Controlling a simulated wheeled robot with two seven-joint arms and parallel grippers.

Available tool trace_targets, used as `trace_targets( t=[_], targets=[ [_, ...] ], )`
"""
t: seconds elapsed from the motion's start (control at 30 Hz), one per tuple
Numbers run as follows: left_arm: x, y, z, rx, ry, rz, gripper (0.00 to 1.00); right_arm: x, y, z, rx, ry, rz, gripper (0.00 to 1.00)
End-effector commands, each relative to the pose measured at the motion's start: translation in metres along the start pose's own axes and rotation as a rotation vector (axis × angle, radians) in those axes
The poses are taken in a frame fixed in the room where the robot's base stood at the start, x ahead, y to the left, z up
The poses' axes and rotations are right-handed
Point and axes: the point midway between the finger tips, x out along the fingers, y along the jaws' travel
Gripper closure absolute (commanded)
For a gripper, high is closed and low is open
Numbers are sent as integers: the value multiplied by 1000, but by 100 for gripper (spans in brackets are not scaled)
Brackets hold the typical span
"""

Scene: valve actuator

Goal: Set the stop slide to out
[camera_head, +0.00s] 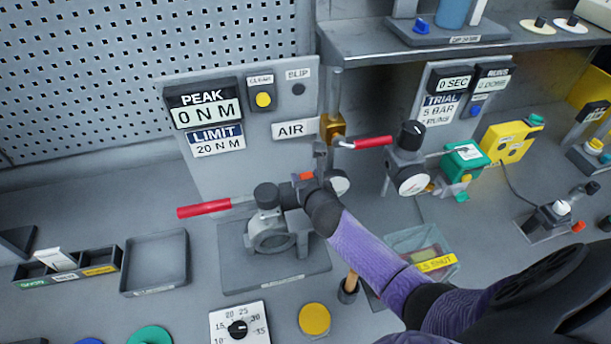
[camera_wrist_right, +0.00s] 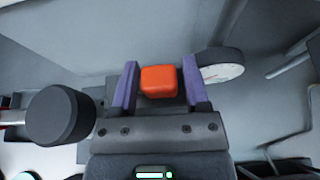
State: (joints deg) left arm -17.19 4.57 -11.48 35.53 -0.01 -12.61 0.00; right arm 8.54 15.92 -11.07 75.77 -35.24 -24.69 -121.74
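The orange block (camera_head: 304,177), which looks like the stop slide's knob, sits on the grey valve actuator (camera_head: 270,240), just right of its black round knob (camera_head: 267,195). My right gripper (camera_head: 311,184) is at the block, coming from the lower right. In the right wrist view its two purple fingers (camera_wrist_right: 160,85) stand on either side of the orange block (camera_wrist_right: 158,81), apart, with a narrow gap visible at the right finger. I cannot tell whether the left finger touches. The gripper hides the slide's track and any markings. My left gripper is out of view.
A red-handled lever (camera_head: 203,210) sticks out left of the actuator, and another red handle (camera_head: 373,142) is at the air valve. A gauge (camera_head: 412,181) stands right of the arm. The black knob (camera_wrist_right: 60,114) is close to the left finger in the wrist view.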

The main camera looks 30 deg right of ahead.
Motion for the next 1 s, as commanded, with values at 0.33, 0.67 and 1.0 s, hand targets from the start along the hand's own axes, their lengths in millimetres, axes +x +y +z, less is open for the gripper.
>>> trace_targets(
  t=[0.33, 0.67, 1.0],
  targets=[
    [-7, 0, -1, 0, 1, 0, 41, -13, 0, 2, -3, -1, 1, 41],
    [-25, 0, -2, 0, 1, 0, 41, -81, 0, 1, 0, 1, 1, 41],
    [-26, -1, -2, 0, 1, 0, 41, -100, 0, 0, 0, 0, 0, 41]
  ],
)
